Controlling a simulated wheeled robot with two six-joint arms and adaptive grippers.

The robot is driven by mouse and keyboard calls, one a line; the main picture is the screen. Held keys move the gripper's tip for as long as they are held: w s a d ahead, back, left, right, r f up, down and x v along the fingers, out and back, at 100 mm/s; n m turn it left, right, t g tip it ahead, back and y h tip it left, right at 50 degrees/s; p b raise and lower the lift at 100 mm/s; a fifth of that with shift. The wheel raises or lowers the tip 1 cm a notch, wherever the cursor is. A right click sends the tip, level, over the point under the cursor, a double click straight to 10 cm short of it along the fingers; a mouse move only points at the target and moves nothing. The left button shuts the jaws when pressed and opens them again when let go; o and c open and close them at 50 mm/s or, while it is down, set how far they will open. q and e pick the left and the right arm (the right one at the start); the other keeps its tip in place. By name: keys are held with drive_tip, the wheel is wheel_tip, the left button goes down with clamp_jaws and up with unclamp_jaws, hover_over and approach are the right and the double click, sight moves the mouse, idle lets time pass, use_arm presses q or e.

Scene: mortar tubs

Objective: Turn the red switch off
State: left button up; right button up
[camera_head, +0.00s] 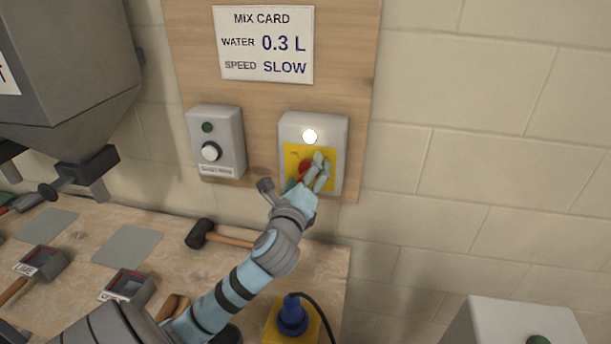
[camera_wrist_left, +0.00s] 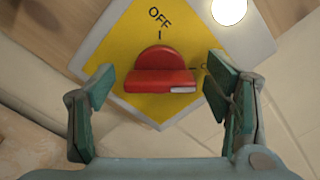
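The red switch (camera_head: 305,166) is a rotary knob on a yellow plate (camera_head: 328,176) on a grey wall box (camera_head: 335,130). In the left wrist view the red switch (camera_wrist_left: 160,74) has its grip bar lying across the picture, its pale mark at the right end, away from the OFF label (camera_wrist_left: 160,17). A white lamp (camera_head: 310,136) above it is lit. My left gripper (camera_head: 292,176) is at the switch; in the wrist view its open fingers (camera_wrist_left: 158,92) stand either side of the knob, with small gaps visible. The right finger hides part of the plate's markings. My right gripper is not in view.
A mallet (camera_head: 203,234), scoops (camera_head: 130,287) and a blue plug (camera_head: 292,316) are on the bench. The wall right of the board is bare.

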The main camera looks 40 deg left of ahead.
use_arm(q)
drive_tip(key=shift+w, duration=0.1)
drive_tip(key=c, duration=1.1)
drive_tip(key=shift+n, duration=0.3)
drive_tip(key=n+p, duration=0.2)
drive_tip(key=shift+n, duration=0.3)
drive_tip(key=n+p, duration=0.1)
drive_tip(key=n, duration=0.2)
drive_tip(key=shift+f, duration=0.1)
drive_tip(key=n, duration=0.6)
drive_tip(key=shift+f, duration=0.15)
drive_tip(key=n, duration=0.5)
drive_tip(key=shift+f+n, duration=0.2)
drive_tip(key=shift+n, duration=0.1)
